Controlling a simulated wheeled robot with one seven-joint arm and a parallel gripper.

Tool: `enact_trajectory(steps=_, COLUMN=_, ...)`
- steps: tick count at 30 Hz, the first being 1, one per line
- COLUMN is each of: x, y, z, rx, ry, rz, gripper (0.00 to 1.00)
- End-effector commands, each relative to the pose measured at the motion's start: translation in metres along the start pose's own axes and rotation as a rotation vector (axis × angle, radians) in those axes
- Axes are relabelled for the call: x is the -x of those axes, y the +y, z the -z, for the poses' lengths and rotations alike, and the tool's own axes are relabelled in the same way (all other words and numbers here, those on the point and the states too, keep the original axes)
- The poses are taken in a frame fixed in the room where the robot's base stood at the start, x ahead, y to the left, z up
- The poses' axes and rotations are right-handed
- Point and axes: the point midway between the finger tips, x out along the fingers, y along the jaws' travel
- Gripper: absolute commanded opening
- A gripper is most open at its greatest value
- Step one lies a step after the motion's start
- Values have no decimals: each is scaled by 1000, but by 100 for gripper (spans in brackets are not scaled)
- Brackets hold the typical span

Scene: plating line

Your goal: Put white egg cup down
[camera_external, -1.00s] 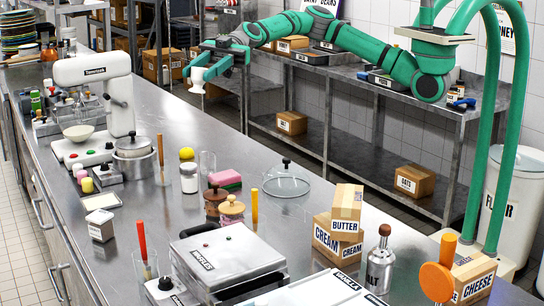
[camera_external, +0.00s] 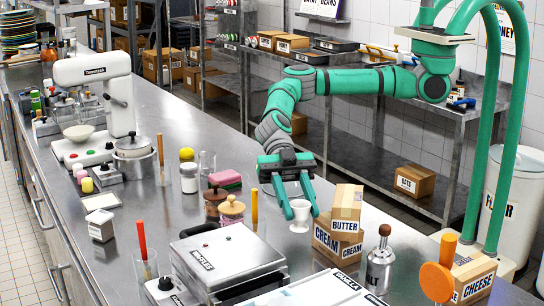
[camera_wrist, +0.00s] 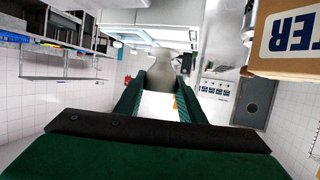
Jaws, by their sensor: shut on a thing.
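The white egg cup (camera_external: 299,221) is between the fingers of my gripper (camera_external: 300,212), low over the steel counter (camera_external: 190,222), just left of the butter box (camera_external: 347,203). It looks upright. I cannot tell whether its foot touches the counter. In the wrist view the egg cup (camera_wrist: 163,76) shows as a pale shape between the green fingers of my gripper (camera_wrist: 158,88), which are shut on it.
The glass dome is mostly hidden behind my gripper.

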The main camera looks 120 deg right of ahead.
Motion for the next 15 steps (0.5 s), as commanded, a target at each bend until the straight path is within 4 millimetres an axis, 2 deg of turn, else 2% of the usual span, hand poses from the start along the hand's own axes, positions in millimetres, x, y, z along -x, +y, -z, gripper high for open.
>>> enact_trajectory(steps=1, x=-9, y=-9, z=-16, rx=-4, ry=-9, rz=10, gripper=6)
enact_trajectory(steps=6, x=-25, y=-27, z=-55, rx=-9, ry=-33, rz=20, gripper=6)
enact_trajectory(steps=9, x=-30, y=-32, z=-68, rx=-13, ry=-41, rz=20, gripper=6)
enact_trajectory(steps=15, x=-33, y=-36, z=-80, rx=-15, ry=-47, rz=21, gripper=6)
